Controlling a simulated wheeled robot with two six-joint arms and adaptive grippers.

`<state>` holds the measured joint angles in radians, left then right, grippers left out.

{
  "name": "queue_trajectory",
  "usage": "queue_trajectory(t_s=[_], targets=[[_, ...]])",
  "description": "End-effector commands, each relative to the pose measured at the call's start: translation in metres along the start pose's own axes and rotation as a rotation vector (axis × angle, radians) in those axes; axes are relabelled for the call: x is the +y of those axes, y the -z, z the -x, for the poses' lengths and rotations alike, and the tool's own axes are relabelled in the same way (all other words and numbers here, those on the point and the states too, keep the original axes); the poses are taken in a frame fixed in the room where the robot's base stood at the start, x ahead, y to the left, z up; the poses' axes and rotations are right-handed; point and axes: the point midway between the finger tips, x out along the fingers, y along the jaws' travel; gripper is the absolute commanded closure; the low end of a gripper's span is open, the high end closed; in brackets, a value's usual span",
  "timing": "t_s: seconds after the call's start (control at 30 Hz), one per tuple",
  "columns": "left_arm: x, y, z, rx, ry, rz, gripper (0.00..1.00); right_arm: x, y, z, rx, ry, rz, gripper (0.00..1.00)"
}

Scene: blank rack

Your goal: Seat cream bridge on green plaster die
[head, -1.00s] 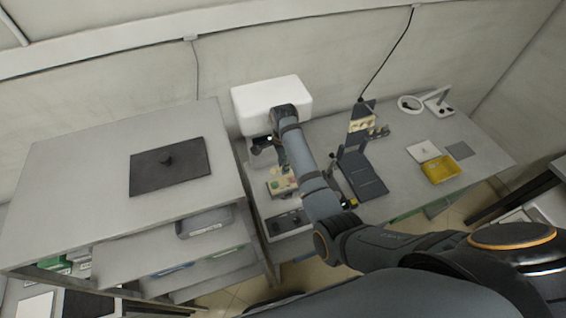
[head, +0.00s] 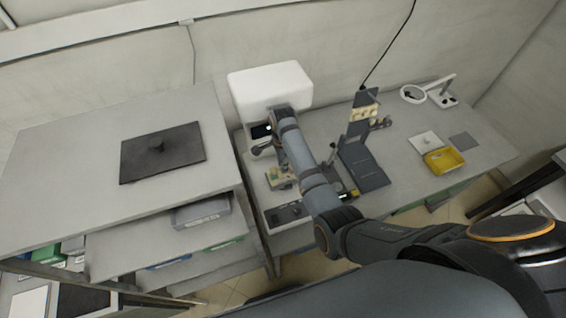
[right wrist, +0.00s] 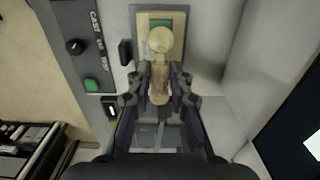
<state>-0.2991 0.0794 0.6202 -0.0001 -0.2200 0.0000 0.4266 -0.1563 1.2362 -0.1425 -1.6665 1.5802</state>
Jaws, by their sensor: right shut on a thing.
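My right gripper (right wrist: 160,80) is shut on the cream bridge (right wrist: 160,88) in the right wrist view. The bridge lies lengthwise between the fingers, and a rounded cream part shows just beyond the tips. Past it is a green patch (right wrist: 177,22), apparently the green plaster die, on a tan board (right wrist: 143,20). The cream part covers some of the green, and I cannot tell whether they touch. In the head view the board (head: 273,185) sits low in front of the white machine, and my right arm partly covers it. My left gripper is not in view.
The white machine (head: 270,86) stands behind the board. A control panel with a black knob and green button (right wrist: 91,85) lies beside it. A dark stand (head: 362,168), yellow tray (head: 443,161) and ring lamp (head: 412,94) are to the right. A dark plate (head: 162,152) lies left.

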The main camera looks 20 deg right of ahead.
Motion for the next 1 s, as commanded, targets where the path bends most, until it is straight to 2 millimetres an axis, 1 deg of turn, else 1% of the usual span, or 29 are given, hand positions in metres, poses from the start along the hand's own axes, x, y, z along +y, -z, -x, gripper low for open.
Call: queue_trajectory(t_s=[0.37, 0.67, 1.0], targets=[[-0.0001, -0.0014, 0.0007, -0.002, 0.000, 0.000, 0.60, -0.0001, 0.0001, 0.0007, 0.000, 0.000, 0.000, 1.00], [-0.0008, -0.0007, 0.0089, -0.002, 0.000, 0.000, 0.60, -0.0001, 0.0001, 0.0021, 0.000, 0.000, 0.000, 1.00], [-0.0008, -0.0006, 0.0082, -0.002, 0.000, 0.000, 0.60, -0.0001, 0.0001, 0.0005, 0.000, 0.000, 0.000, 1.00]])
